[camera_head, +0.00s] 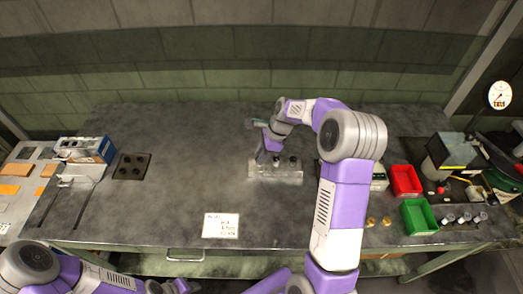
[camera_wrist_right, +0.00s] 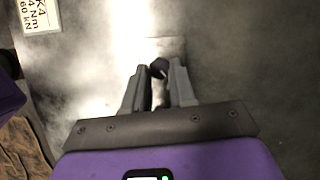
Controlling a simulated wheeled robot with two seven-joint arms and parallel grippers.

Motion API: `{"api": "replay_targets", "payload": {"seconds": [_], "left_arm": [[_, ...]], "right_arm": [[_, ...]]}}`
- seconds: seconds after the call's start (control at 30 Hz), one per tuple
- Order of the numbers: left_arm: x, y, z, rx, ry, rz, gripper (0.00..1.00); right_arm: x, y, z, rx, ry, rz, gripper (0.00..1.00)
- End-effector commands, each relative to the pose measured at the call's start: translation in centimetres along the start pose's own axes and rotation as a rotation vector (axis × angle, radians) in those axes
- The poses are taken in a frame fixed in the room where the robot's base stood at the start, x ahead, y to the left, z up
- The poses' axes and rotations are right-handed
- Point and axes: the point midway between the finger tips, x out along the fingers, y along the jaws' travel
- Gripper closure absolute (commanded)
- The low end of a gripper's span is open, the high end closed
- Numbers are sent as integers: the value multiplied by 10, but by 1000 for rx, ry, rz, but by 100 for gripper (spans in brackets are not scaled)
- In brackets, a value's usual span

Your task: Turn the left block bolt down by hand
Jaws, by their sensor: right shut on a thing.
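A grey metal block (camera_head: 285,176) lies on the workbench near its middle, with dark bolt heads along its top. My right gripper (camera_head: 263,158) reaches down at the left end of the block, and its fingers partly hide that end. In the right wrist view my right gripper (camera_wrist_right: 159,76) is shut on a dark bolt head, the left block bolt (camera_wrist_right: 158,67), between its fingertips. How far the bolt is seated cannot be seen.
A white card (camera_head: 220,226) lies in front of the block. A red bin (camera_head: 406,181) and a green bin (camera_head: 419,216) stand to the right. A dark plate with holes (camera_head: 131,166) and a blue-white box (camera_head: 86,149) are at the left.

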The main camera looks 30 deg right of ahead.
Motion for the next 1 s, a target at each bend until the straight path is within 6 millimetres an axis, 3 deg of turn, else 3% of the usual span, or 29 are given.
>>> {"api": "replay_targets", "payload": {"seconds": [1.0], "left_arm": [[-97,36,4,0,0,0,57]], "right_arm": [[-2,10,5,895,4,-369,100]]}}
